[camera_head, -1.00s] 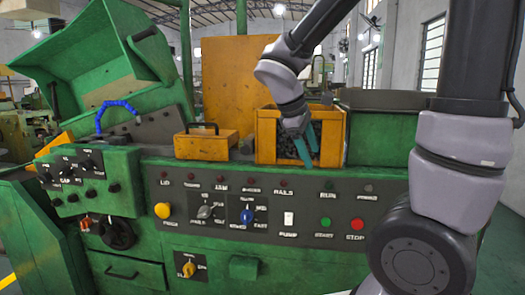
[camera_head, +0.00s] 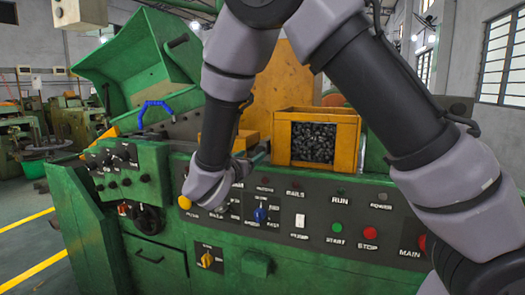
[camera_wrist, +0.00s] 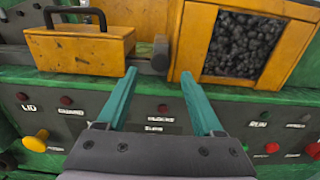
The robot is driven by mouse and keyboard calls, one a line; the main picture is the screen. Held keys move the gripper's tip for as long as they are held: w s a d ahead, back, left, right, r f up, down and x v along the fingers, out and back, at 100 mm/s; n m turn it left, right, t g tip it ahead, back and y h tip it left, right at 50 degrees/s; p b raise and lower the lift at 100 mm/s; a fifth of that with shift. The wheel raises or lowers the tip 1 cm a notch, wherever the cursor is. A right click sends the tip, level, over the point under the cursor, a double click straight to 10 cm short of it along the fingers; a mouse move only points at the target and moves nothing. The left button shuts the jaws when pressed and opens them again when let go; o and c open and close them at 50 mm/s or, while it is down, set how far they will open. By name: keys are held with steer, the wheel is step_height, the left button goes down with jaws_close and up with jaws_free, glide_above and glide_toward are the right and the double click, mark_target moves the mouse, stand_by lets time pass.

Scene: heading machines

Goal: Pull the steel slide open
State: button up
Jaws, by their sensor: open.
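In the wrist view, a dark grey metal bar with a round end (camera_wrist: 160,55) sits between the orange box with a black handle and the orange crate of dark parts. It looks like the steel slide, but I cannot tell for sure. My gripper (camera_wrist: 158,72) is open, with its two teal fingers apart on either side of that round end in the picture. Nothing is between the fingers, and contact cannot be judged. In the head view, my arm hides most of the slide area; a bit of my gripper (camera_head: 258,154) shows left of the crate.
The orange crate (camera_head: 342,165) stands right of my gripper on the green machine (camera_head: 310,270). The handled orange box (camera_wrist: 80,50) is to its left. The panel (camera_head: 330,215) below carries buttons and knobs, with my forearm close in front. Open floor lies at the left.

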mark_target(259, 150)
steer(key=x, duration=0.8)
steer(key=shift+w, duration=0.1)
steer(key=shift+d, duration=0.1)
jaws_close()
stand_by(1.1)
